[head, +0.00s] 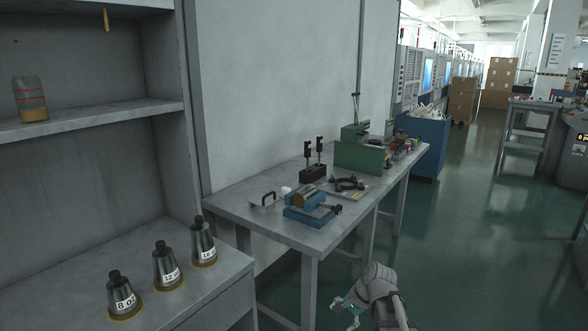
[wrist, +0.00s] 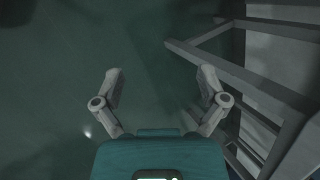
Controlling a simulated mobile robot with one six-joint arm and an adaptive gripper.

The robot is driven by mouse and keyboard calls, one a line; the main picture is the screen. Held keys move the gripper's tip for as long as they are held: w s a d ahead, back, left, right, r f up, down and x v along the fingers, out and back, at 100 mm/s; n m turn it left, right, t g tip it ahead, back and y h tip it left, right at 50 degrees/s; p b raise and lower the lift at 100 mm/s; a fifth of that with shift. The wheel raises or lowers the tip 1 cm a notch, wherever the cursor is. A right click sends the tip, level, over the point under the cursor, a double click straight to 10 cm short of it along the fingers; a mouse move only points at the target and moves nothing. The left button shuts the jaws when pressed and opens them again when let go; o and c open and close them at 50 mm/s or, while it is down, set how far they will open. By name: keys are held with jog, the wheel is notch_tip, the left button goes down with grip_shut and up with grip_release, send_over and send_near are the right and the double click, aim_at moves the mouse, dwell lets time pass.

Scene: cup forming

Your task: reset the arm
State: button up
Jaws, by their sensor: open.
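My gripper (wrist: 160,85) is open in the wrist view, with its two fingers apart and nothing between them. Below it is the dark green floor (wrist: 60,60). In the head view my gripper (head: 347,307) shows small at the bottom, low in front of the long work table (head: 260,220). The arm is bent, and its wrist part hides some of the gripper's shape there.
Table legs (wrist: 240,75) stand close on the right in the wrist view. Three labelled metal cones (head: 166,266) stand on the left bench (head: 215,276). A blue vise (head: 308,208) and a green machine (head: 362,150) are on the table. The floor (head: 470,230) at right is clear.

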jog(key=s+d+f+n+g+h, duration=0.25)
jog(key=s+n+h, duration=0.25)
jog(key=s+n, duration=0.6)
notch_tip(320, 180, up, 24)
jog(key=m+p, duration=0.1)
jog(key=p, duration=2.2)
jog(key=shift+s+d+t, duration=0.2)
jog(key=shift+d+t, duration=0.15)
jog(key=shift+t, duration=0.1)
